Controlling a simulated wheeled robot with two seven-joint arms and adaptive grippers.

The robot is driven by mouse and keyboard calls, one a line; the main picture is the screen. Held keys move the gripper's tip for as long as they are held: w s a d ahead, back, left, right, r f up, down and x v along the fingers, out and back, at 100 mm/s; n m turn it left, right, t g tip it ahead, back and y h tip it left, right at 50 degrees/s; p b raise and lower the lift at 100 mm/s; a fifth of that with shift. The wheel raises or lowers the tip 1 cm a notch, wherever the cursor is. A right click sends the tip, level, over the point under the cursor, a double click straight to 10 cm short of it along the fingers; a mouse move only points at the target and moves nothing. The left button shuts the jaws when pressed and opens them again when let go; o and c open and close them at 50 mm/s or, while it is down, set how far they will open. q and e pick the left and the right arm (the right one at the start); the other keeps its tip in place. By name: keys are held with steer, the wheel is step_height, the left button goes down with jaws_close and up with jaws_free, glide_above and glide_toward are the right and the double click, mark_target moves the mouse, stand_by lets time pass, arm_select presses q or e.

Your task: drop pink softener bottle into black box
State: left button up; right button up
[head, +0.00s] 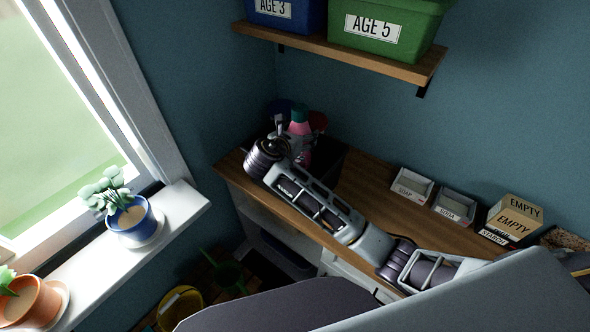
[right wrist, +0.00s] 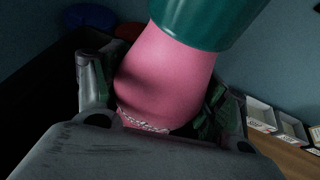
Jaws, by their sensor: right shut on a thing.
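The pink softener bottle (head: 299,126) with a green cap is at the far left end of the wooden counter. In the right wrist view the bottle (right wrist: 168,75) fills the middle, between the fingers. My right gripper (head: 284,135) is shut on it; the arm partly hides the bottle's lower part. The black box (head: 328,164) is at that end of the counter, with the bottle at or above its opening. How deep the bottle sits cannot be told. Its dark wall (right wrist: 42,85) shows in the right wrist view. My left gripper is not in view.
Small trays labelled soap (head: 412,186) and soda (head: 455,207) and an "EMPTY" box (head: 515,215) stand along the counter to the right. Blue and red items show behind the bottle. A shelf (head: 340,52) with a green bin (head: 388,28) hangs above. Potted plants line the windowsill at left.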

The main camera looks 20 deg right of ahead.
steer(key=o, duration=1.1)
steer(key=shift+v, duration=6.05)
steer(key=shift+f, duration=0.15)
